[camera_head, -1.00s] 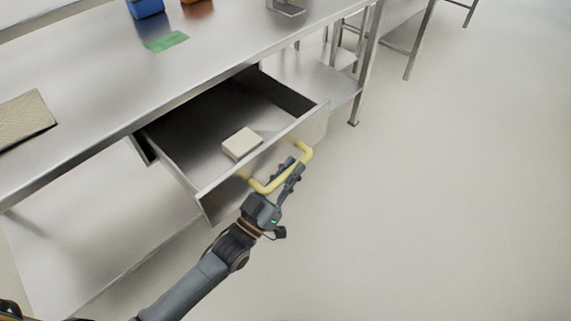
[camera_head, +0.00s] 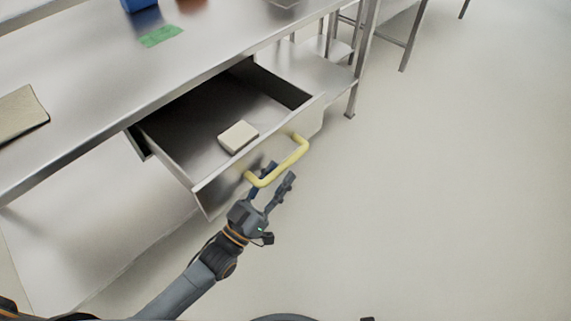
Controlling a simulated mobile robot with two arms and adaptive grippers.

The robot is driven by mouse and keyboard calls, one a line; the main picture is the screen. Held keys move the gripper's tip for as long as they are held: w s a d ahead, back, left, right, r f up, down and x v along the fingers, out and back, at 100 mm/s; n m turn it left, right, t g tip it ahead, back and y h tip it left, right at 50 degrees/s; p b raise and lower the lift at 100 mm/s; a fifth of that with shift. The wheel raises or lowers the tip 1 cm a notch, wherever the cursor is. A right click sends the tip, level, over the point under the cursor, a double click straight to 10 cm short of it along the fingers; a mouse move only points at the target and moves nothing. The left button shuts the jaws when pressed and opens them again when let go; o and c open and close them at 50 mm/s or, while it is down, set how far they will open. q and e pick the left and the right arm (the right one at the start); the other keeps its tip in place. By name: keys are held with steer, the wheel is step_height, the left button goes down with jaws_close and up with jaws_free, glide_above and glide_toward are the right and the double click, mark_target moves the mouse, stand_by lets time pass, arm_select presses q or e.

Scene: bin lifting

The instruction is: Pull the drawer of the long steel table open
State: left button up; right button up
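The steel drawer (camera_head: 203,192) is pulled well out from under the long steel table (camera_head: 95,85). A pale block (camera_head: 238,136) lies inside the drawer. A yellow bar handle (camera_head: 285,165) is on the drawer's front. My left gripper (camera_head: 281,174) is at the handle's near end, with its fingers spread apart. One finger is partly behind the handle and the other is on the outer side; neither seems closed on the bar. My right gripper is not in view.
A green patch (camera_head: 161,36), a blue bin (camera_head: 139,4) and a tan board (camera_head: 20,112) are on the tabletop. A lower shelf (camera_head: 110,225) runs under the table. The floor to the right (camera_head: 450,200) is clear.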

arm_select(q)
steer(key=v, duration=0.8)
steer(key=shift+a, duration=0.1)
